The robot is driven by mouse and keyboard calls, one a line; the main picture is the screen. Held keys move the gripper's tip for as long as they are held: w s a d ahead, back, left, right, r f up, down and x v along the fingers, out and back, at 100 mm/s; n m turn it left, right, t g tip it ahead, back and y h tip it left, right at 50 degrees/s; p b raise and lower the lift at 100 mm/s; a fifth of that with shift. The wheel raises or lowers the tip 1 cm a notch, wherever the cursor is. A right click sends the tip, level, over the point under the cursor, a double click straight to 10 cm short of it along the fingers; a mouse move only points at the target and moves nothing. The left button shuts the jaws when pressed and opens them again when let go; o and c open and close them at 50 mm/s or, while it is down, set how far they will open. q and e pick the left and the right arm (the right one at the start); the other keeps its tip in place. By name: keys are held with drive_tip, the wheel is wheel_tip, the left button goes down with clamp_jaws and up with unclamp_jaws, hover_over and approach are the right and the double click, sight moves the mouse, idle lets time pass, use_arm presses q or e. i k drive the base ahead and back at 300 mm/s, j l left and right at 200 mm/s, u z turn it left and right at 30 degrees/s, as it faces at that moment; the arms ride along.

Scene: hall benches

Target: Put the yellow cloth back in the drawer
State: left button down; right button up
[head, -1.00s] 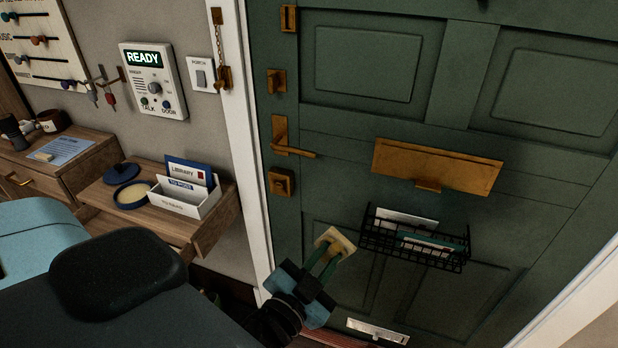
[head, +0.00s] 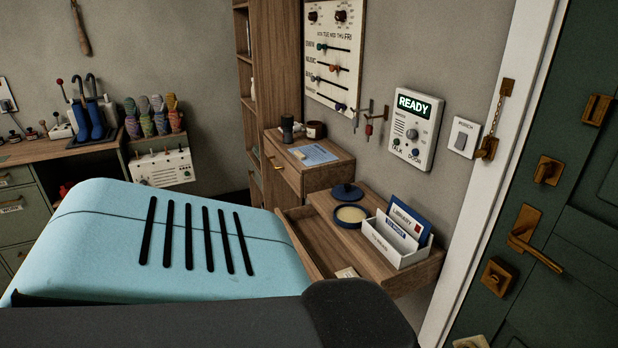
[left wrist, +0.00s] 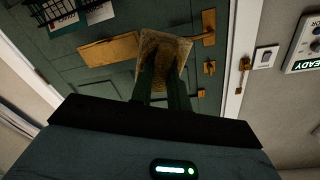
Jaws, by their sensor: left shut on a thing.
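The yellow cloth (left wrist: 165,50) is a small, dull yellow, folded-looking piece in the left wrist view. My left gripper (left wrist: 163,82) is shut on it, and the green fingers reach up to its lower part. In the head view a corner of the cloth (head: 470,342) shows at the bottom edge, in front of the green door; the gripper is mostly out of that frame. My right gripper is not in view.
The wooden shelf (head: 375,258) holds a letter holder (head: 400,252), a round dish (head: 350,214) and a blue lid (head: 347,192). A cabinet (head: 312,172) stands behind it. The green door (head: 575,250) with its brass handle (head: 532,243) is on the right.

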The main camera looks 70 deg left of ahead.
sight(330, 261)
drive_tip(key=u, duration=1.05)
drive_tip(key=i+j, duration=0.2)
drive_tip(key=i, duration=0.2)
drive_tip(key=i+j, duration=0.15)
drive_tip(key=i, duration=0.2)
drive_tip(key=i+j, duration=0.2)
drive_tip(key=i, duration=0.2)
